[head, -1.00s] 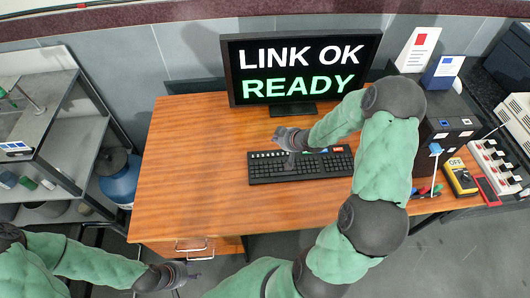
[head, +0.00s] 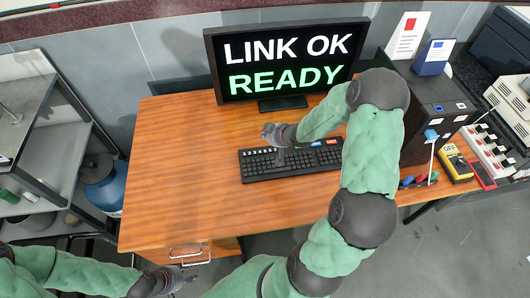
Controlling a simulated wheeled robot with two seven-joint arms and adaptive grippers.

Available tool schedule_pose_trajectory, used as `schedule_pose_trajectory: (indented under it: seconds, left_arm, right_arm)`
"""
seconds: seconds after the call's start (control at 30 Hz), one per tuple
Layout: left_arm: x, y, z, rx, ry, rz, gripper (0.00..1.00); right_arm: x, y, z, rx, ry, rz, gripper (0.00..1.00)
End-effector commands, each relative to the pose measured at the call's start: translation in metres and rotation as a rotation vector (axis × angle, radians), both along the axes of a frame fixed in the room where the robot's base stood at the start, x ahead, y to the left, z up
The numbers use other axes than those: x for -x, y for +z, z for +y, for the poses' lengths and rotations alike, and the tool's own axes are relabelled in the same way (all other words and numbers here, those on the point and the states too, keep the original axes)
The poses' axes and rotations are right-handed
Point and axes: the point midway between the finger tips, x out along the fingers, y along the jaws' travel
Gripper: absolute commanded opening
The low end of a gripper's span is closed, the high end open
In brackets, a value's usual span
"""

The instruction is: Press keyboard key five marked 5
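A black keyboard (head: 256,168) lies on the wooden desk below the monitor, with a few coloured keys along its top row. The keys' labels are too small to read, so I cannot pick out the key marked 5. My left gripper (head: 189,276) is low in front of the desk, near the drawer handle and away from the keyboard. Its fingers are too small to judge.
The monitor (head: 239,104) shows LINK OK READY. The desk's left half (head: 170,160) is bare. At the right are a black box (head: 430,118), a yellow meter (head: 455,162) reading OFF, pens and a switch strip. A drawer (head: 190,251) sits under the desk's front edge.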

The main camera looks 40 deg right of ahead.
Motion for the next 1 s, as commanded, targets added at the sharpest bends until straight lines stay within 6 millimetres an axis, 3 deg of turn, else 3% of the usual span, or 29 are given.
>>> schedule_pose_trajectory:
  seconds: [0.5, 0.7, 1.0]
  left_arm:
    - [0.0, -0.061, 0.0, 0.0, 0.0, 0.0, 0.4]
    - [0.0, -0.073, 0.0, 0.0, 0.0, 0.0, 0.4]
    - [0.0, -0.074, 0.0, 0.0, 0.0, 0.0, 0.4]
  right_arm:
    - [0.0, -0.058, 0.0, -0.001, 0.0, 0.001, 0.0]
    - [0.0, -0.075, 0.0, 0.0, 0.0, 0.0, 0.0]
    - [0.0, -0.077, 0.0, 0.0, 0.0, 0.0, 0.0]
